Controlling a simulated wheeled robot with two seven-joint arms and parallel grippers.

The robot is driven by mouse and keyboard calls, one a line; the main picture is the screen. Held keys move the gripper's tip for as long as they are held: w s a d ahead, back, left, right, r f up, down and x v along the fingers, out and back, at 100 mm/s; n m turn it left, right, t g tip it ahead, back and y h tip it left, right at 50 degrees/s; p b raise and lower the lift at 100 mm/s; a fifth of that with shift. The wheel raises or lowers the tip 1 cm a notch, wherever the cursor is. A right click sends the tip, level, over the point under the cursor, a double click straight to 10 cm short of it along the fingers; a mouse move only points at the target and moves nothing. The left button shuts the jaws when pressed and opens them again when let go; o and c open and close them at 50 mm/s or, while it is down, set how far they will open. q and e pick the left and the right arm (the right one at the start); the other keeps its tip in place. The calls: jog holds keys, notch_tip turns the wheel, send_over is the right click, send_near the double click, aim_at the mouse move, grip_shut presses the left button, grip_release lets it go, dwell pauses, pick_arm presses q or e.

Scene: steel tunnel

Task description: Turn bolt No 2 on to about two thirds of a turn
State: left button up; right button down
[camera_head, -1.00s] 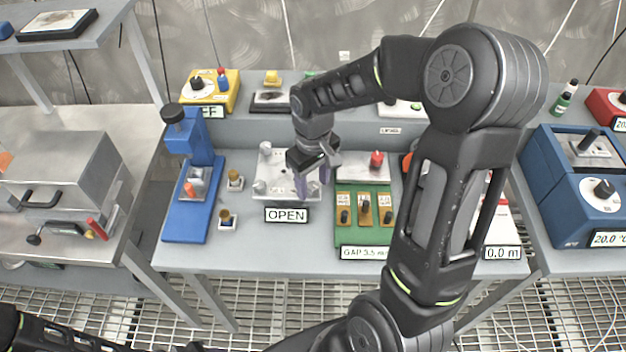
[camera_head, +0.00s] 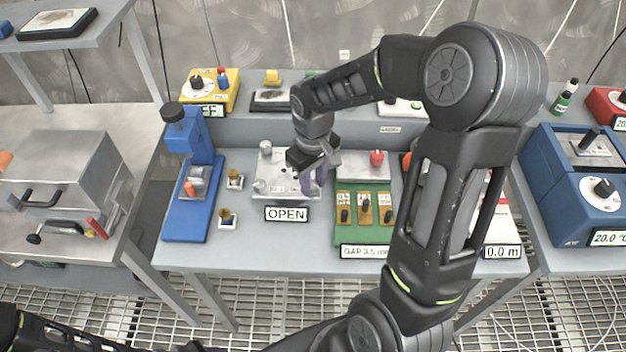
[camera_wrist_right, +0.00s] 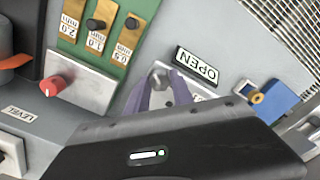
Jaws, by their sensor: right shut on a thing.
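The pale metal plate (camera_head: 285,162) carries silver bolts, with one at the back left (camera_head: 265,148) and one at the front left (camera_head: 259,186). An OPEN sign (camera_head: 287,214) stands in front of it. My right gripper (camera_head: 313,186) points down over the plate's front right corner. Its purple fingers are shut on a silver hex bolt head (camera_wrist_right: 160,76), seen between them in the right wrist view. The bolt's number cannot be read, and my gripper hides the plate's right part. My left gripper is out of view.
A green gap block (camera_head: 362,228) with a red knob (camera_head: 376,157) behind it stands close on the right. A blue press (camera_head: 188,215) and small brass-topped pieces (camera_head: 227,218) stand on the left. The table's front strip is clear.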

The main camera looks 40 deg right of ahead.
jog(key=shift+m, duration=0.3)
jog(key=shift+m+b, duration=0.9)
jog(key=shift+m, duration=0.3)
jog(key=m+b, duration=0.1)
jog(key=m, duration=0.1)
jog(key=shift+m, duration=0.3)
jog(key=m+b, duration=0.1)
jog(key=m, duration=0.2)
jog(key=shift+m, duration=0.3)
jog(key=m+b, duration=0.1)
jog(key=m, duration=0.2)
jog(key=shift+m, duration=0.3)
jog(key=m+b, duration=0.1)
jog(key=m, duration=0.9)
jog(key=shift+w, duration=0.1)
jog(key=shift+r, duration=0.1)
